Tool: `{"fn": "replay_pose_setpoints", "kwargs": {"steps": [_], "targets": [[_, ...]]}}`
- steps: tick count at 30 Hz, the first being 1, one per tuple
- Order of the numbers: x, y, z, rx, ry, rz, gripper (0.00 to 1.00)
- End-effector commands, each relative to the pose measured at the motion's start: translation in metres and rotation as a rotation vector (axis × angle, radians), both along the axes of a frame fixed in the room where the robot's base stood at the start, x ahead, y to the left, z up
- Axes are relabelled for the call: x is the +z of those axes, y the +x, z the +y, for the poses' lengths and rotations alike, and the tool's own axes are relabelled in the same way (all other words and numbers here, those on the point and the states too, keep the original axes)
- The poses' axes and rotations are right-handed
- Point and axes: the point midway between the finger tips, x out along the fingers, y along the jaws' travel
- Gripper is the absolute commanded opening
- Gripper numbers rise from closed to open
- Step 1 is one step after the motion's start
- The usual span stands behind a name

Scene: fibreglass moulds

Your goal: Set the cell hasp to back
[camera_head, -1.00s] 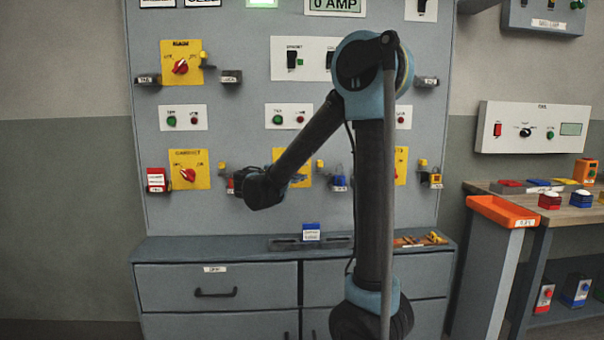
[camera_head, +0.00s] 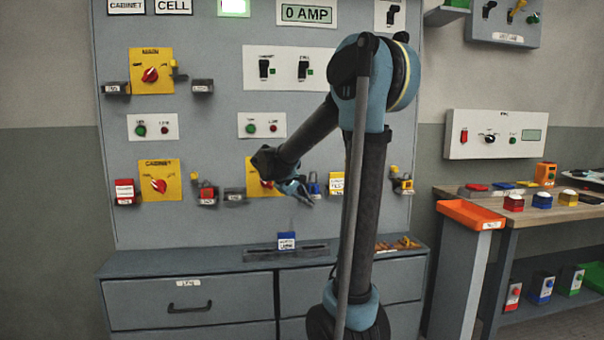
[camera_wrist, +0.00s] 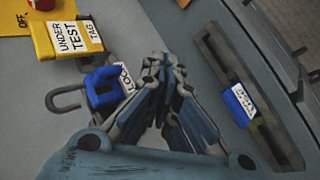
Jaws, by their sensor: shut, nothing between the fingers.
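My gripper (camera_head: 298,188) is shut and empty in front of the panel, at the right edge of a yellow switch plate (camera_head: 251,172) whose label is hidden by my arm. In the wrist view its fingers (camera_wrist: 162,62) meet beside a blue padlock (camera_wrist: 103,88) with an open shackle. The padlock also shows in the head view (camera_head: 314,186). A yellow "under test" tag (camera_wrist: 78,36) hangs near the padlock, below a yellow plate corner (camera_wrist: 18,18) marked OFF. I cannot clearly pick out the cell hasp; my arm and gripper cover much of that area.
The cabinet switch plate (camera_head: 160,181) is at the left, with a red padlock (camera_head: 207,193) near it. Below, a blue labelled block (camera_head: 286,241) sits in a dark tray (camera_head: 315,250) on the ledge. An orange tray (camera_head: 470,214) and a workbench (camera_head: 560,212) stand at the right.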

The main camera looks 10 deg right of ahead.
Motion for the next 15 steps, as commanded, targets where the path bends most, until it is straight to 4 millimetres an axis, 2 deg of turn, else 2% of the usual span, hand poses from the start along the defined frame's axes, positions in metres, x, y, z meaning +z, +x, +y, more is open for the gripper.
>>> {"fn": "replay_pose_setpoints", "kwargs": {"steps": [3,8,12,15], "targets": [[-0.005,-0.013,-0.014,-0.054,0.147,0.056,0.0],[-0.003,-0.03,-0.021,-0.115,0.369,0.112,0.0],[0.01,-0.036,-0.02,-0.16,0.577,0.133,0.0],[0.028,-0.03,-0.018,-0.181,0.723,0.135,0.0]]}}
